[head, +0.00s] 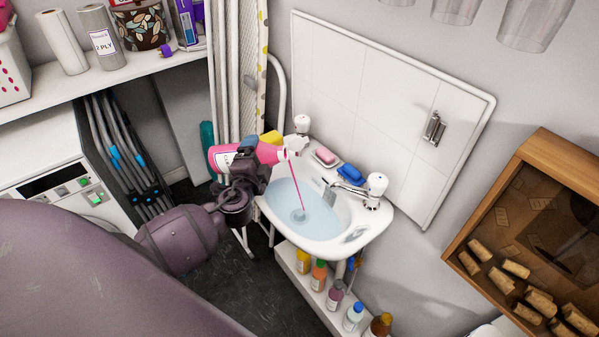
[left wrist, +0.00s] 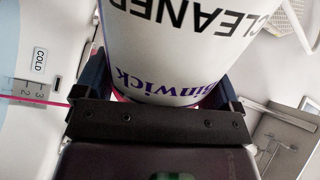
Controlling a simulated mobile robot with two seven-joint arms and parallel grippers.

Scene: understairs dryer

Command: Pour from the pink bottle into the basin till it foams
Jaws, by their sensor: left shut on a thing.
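The pink bottle (head: 268,153) lies tilted nearly on its side above the left edge of the basin, its white spout pointing right. My left gripper (head: 243,176) is shut around the bottle's body. In the left wrist view the bottle's white label (left wrist: 185,40) sits between the gripper's fingers (left wrist: 158,100). A thin pink stream (head: 296,182) runs from the spout down into the basin (head: 376,222). It lands in pale blue water, where a small ripple patch (head: 298,215) shows. My right gripper is not in view.
A pink soap (head: 325,155), a blue sponge (head: 350,174) and taps (head: 376,186) are on the basin's back rim. Several bottles (head: 335,293) stand on a low shelf below. A wooden case (head: 548,150) with rolls is at the right.

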